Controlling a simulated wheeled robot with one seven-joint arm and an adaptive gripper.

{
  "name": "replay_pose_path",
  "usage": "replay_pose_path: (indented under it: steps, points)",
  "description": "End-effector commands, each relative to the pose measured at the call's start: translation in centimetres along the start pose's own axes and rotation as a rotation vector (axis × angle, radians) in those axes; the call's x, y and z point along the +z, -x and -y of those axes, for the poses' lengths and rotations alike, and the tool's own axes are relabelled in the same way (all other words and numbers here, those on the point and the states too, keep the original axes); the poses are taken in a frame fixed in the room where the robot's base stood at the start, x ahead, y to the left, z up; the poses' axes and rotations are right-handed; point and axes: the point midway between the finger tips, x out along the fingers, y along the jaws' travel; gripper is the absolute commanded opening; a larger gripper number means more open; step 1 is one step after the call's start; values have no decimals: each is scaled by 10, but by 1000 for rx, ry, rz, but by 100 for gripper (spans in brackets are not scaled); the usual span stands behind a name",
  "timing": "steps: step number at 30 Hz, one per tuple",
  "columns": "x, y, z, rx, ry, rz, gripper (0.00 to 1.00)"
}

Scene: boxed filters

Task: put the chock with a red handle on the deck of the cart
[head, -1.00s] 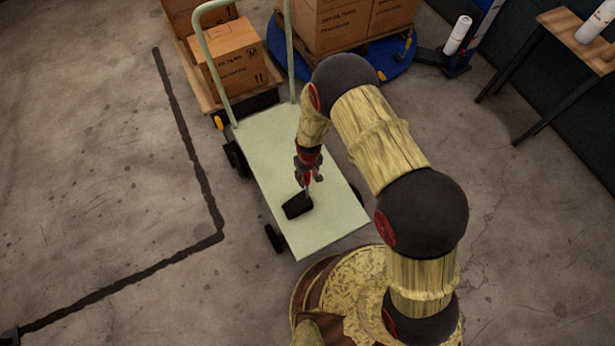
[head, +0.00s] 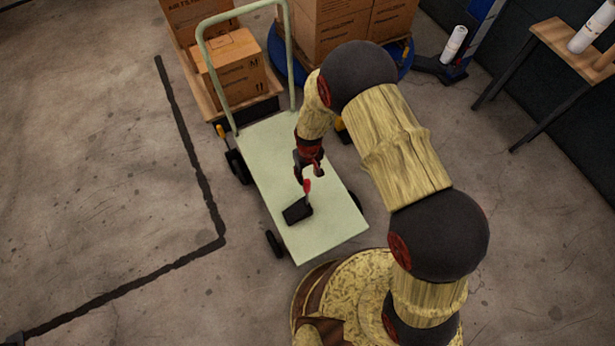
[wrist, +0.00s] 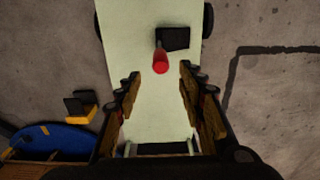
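The chock is a black block (head: 297,211) with a red handle (head: 307,186) standing up from it. It rests on the pale green deck of the cart (head: 330,228), toward the end away from the push bar. In the wrist view the chock's black body (wrist: 176,38) and red handle (wrist: 160,63) lie beyond my fingertips. My gripper (head: 308,174) is just above the handle's top in the head view. In the wrist view my gripper (wrist: 159,78) has its fingers spread, with only bare deck seen between them.
The cart's push bar (head: 202,62) rises at its far end. Boxes on a pallet (head: 236,62) and a blue round platform (head: 283,62) stand behind. A black and yellow object (wrist: 80,105) sits on the floor beside the cart.

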Motion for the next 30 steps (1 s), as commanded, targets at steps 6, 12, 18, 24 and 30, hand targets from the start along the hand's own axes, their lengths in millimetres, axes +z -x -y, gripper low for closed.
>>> replay_pose_path:
  steps: [6, 12, 18, 24, 30]
  points:
    - [1, 15, 0, 0, 0, 1, 39]
    - [-1, 18, -1, 0, -2, -2, 39]
    - [-16, 89, -23, 6, -51, -56, 39]
    - [-8, 217, -62, 21, -144, -142, 39]
    - [34, 331, -91, 42, -239, -228, 39]
